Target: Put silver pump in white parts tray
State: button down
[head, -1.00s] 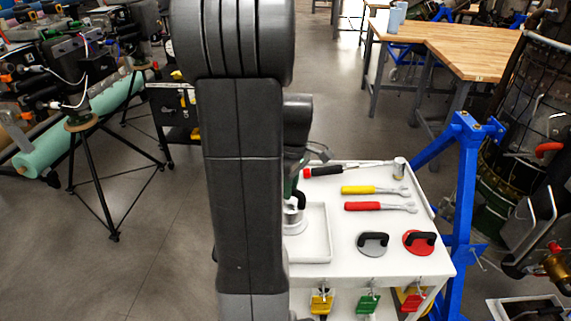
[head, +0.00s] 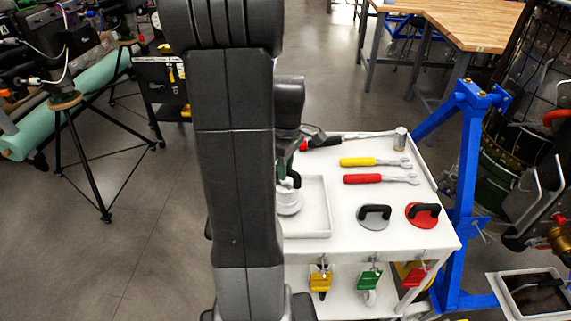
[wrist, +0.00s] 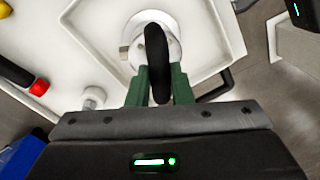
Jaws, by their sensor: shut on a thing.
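The silver pump is a round silver disc with a black handle (wrist: 157,45). My gripper (wrist: 158,86) has its green fingers shut on that handle. The pump also shows in the head view (head: 289,204), partly hidden behind my arm. It is upright over the white parts tray (head: 328,212), inside the outline of its rim. The tray also shows in the wrist view (wrist: 215,62). I cannot tell whether the disc touches the tray floor. My arm hides the tray's left part in the head view.
The white cart top (head: 330,247) also holds a yellow wrench (head: 372,162), a red wrench (head: 380,179), a grey suction cup (head: 374,217), a red suction cup (head: 423,215), a hammer (head: 345,140). A blue stand (head: 466,180) rises at its right.

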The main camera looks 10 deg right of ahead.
jog(key=shift+f+b, duration=0.35)
jog(key=shift+f, duration=0.5)
jog(key=c, duration=1.2)
grip_release()
jog(key=shift+o, duration=0.7)
jog(key=shift+f, duration=0.1)
jog(key=shift+w+d+r+p, duration=0.1)
jog(key=shift+r+p, duration=1.35)
jog(key=shift+r, duration=0.35)
jog(key=shift+w+d+r+p, duration=0.1)
jog(key=shift+r+p, duration=1.3)
jog(key=shift+r, duration=0.35)
jog(key=shift+f, duration=0.1)
